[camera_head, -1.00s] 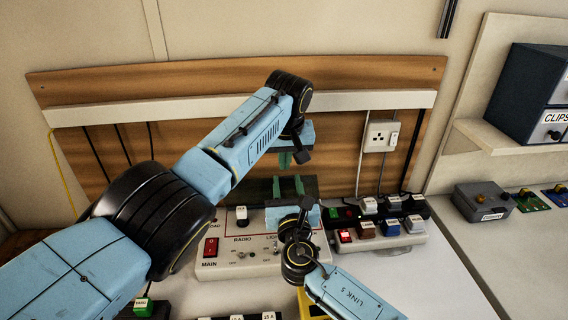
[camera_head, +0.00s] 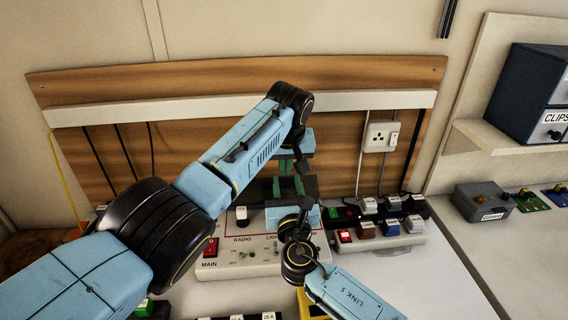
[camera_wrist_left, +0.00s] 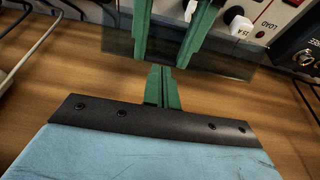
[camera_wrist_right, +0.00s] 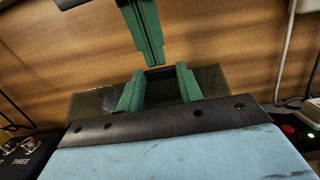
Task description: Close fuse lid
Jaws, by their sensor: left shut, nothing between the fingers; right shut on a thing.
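The fuse lid is a dark see-through panel (camera_head: 311,187) standing raised at the back of the radio panel (camera_head: 240,262). It also shows in the left wrist view (camera_wrist_left: 118,42) and on both sides of my right fingers in the right wrist view (camera_wrist_right: 92,106). My right gripper (camera_head: 289,190) is shut on the lid; its fingers (camera_wrist_right: 160,80) hide the lid's middle. My left gripper (camera_head: 287,167) is shut and empty, just behind and above the lid. Its fingers (camera_wrist_left: 162,86) show in the left wrist view. A white fuse (camera_wrist_left: 237,18) sits on the panel.
A red main switch (camera_head: 211,247) is on the radio panel. A strip of plugs and switches (camera_head: 388,238) stands to its right. A wall socket (camera_head: 380,135) is behind. The bench (camera_head: 440,285) is bare at the front right. A grey box (camera_head: 485,202) stands farther right.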

